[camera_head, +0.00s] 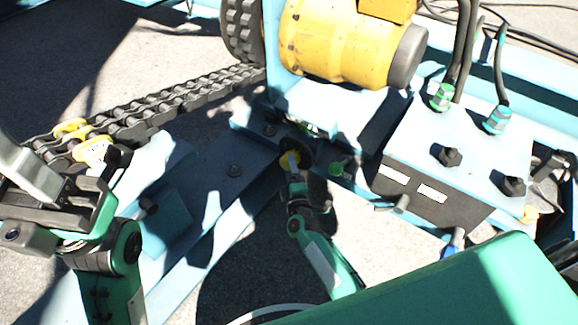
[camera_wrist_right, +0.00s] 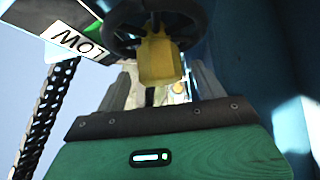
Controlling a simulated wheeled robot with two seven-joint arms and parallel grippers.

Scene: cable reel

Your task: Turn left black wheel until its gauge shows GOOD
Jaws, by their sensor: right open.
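The black wheel (camera_head: 300,146) with a yellow hub (camera_head: 289,159) sits low on the blue frame, below the yellow motor. In the right wrist view the wheel (camera_wrist_right: 127,25) fills the top, with its yellow hub (camera_wrist_right: 158,58) pointing at the gripper. A white label reading LOW (camera_wrist_right: 77,39) shows beside it. My right gripper (camera_head: 292,167) is at the wheel; in the right wrist view its open fingers (camera_wrist_right: 160,88) stand either side of the hub. Contact cannot be told. My left gripper (camera_head: 62,200) is at the left, away from the wheel; its jaw state is unclear.
A yellow motor (camera_head: 335,45) stands above the wheel. A heavy chain (camera_head: 165,103) runs to the left. A blue box (camera_head: 468,140) with black knobs and cables stands at the right. A small green-capped part (camera_head: 338,169) is just right of the wheel.

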